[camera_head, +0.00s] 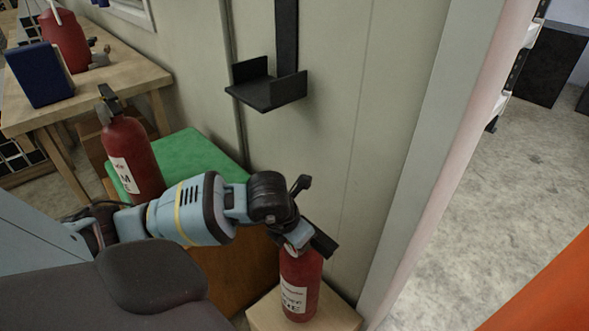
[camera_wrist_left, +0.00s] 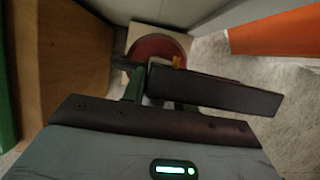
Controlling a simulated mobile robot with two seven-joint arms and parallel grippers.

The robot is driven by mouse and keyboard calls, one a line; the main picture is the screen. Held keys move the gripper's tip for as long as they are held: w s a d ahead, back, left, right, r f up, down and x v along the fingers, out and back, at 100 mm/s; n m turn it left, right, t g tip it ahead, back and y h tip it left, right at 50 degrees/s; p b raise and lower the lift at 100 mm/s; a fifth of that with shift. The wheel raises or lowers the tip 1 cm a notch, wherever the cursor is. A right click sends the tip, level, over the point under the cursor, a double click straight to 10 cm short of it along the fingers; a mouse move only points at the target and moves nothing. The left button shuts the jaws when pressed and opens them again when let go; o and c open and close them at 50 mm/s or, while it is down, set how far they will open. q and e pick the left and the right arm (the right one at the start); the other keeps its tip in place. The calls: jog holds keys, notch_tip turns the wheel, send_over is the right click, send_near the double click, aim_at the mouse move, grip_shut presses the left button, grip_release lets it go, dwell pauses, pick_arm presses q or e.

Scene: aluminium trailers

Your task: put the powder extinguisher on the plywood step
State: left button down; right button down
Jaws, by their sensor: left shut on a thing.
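A red extinguisher (camera_head: 299,285) with a white label stands upright at the bottom centre of the head view. My left gripper (camera_head: 308,238) is shut on its top, near the black handle. In the left wrist view the gripper (camera_wrist_left: 165,88) covers part of the red extinguisher (camera_wrist_left: 150,47). The pale plywood step (camera_head: 338,318) is directly under the extinguisher, and its edge also shows in the left wrist view (camera_wrist_left: 139,33). I cannot tell whether the extinguisher's base touches the step. My right gripper is not in view.
A second red extinguisher (camera_head: 130,153) stands by a green-topped box (camera_head: 200,150) at the left. A wooden table (camera_head: 120,72) holds a blue box (camera_head: 40,75) and a red container (camera_head: 65,42). A black wall bracket (camera_head: 268,92) is empty.

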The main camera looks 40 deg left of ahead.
pick_arm(q)
jog(key=shift+w+r, duration=0.25)
jog(key=shift+r, duration=0.05)
jog(key=shift+f, duration=1.65)
jog(key=c, duration=1.1)
grip_release()
jog(key=shift+s+f, duration=0.3)
jog(key=shift+f, duration=0.05)
jog(key=p+v, duration=0.1)
jog(key=v, duration=1.1)
jog(key=shift+d, duration=0.1)
